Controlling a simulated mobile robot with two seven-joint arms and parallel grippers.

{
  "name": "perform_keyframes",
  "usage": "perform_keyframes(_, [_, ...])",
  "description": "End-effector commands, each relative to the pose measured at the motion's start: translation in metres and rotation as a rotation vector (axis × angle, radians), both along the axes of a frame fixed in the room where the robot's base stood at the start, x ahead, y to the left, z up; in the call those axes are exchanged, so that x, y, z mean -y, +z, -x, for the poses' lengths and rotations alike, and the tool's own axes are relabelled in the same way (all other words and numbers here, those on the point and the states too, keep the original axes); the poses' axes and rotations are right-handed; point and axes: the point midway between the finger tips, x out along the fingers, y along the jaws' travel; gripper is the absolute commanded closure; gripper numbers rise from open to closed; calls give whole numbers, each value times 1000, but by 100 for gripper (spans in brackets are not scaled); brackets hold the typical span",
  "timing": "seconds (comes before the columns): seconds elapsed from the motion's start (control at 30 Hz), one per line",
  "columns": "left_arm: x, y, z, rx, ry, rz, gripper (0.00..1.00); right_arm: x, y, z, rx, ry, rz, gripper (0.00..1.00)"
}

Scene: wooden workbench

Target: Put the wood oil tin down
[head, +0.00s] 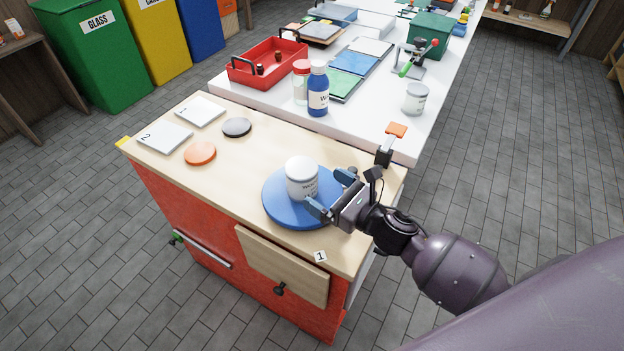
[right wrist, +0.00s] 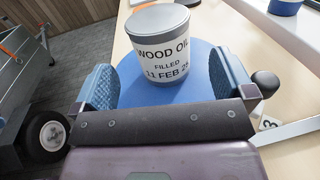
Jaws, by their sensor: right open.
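The wood oil tin (head: 302,179) is a white tin with a grey lid, standing upright on a round blue disc (head: 283,212) on the wooden bench top. In the right wrist view the tin (right wrist: 160,50) shows its label, "WOOD OIL, FILLED 11 FEB" and a partly cut-off year. My right gripper (head: 332,193) is open beside the tin, with its blue pads apart. In the right wrist view the tin stands ahead between the pads, with a gap to each one. My left gripper is not in view.
Numbered white tiles (head: 165,137), an orange disc (head: 200,153) and a dark disc (head: 237,127) lie on the bench top's left. A white table (head: 375,120) behind holds a blue bottle (head: 318,92), a red tray (head: 268,65) and a white tin (head: 415,98). A drawer (head: 282,265) is at the bench front.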

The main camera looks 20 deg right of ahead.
Motion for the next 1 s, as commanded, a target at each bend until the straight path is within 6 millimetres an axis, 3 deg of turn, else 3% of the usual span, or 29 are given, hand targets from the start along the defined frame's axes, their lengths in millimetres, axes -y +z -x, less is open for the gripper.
perform_keyframes(0.2, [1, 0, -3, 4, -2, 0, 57, 16, -1, 30, -2, -1, 0, 0])
perform_keyframes(0.4, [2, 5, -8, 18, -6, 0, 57, 24, -1, 43, -1, 0, 0, 0])
perform_keyframes(1.0, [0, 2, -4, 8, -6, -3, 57, 25, 0, 45, 0, 0, 0, 0])
